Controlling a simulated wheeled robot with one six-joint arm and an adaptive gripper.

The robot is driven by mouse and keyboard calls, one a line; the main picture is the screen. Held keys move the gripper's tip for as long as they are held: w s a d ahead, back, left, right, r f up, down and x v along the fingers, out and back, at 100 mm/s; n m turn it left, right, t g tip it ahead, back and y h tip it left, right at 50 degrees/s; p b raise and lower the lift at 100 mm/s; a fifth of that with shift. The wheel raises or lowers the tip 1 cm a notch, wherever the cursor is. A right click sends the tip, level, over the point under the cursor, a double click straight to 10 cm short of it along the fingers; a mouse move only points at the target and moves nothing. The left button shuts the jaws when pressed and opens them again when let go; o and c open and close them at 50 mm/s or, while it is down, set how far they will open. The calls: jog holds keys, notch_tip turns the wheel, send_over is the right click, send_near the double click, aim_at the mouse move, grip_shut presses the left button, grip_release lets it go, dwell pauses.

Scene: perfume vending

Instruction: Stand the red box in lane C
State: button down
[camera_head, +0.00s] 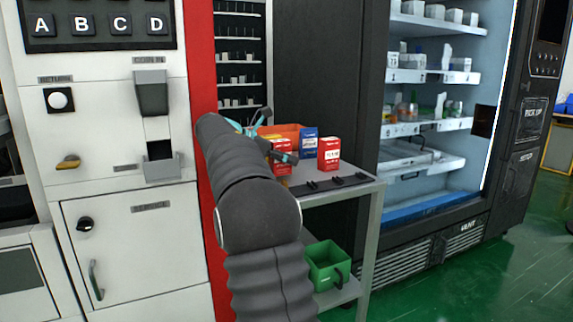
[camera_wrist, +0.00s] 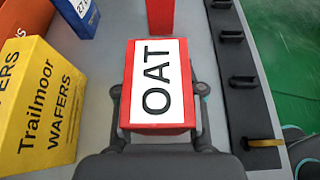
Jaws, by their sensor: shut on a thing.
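A red box with a white OAT label (camera_wrist: 157,85) sits between the two fingers of my gripper (camera_wrist: 157,100) in the wrist view. The fingers are shut on its sides. In the head view this held red box (camera_head: 281,160) is partly hidden by my arm; I cannot tell whether it touches the table. A second red box (camera_head: 329,153) stands upright to its right, and a red box shows at the top of the wrist view (camera_wrist: 160,14). Lane C is not clearly marked; a C button (camera_head: 120,25) is on the panel at upper left.
The grey table (camera_head: 362,170) also holds a blue box (camera_head: 309,142), an orange item (camera_head: 279,130) and a yellow Wafers box (camera_wrist: 38,108). A dark strip with black clips (camera_head: 338,183) runs along one edge. A green bin (camera_head: 326,264) is below. A glass-fronted vending machine stands right.

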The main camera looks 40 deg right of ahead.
jog(key=shift+f, duration=0.4)
jog(key=shift+f, duration=0.15)
jog(key=c, duration=0.7)
grip_release()
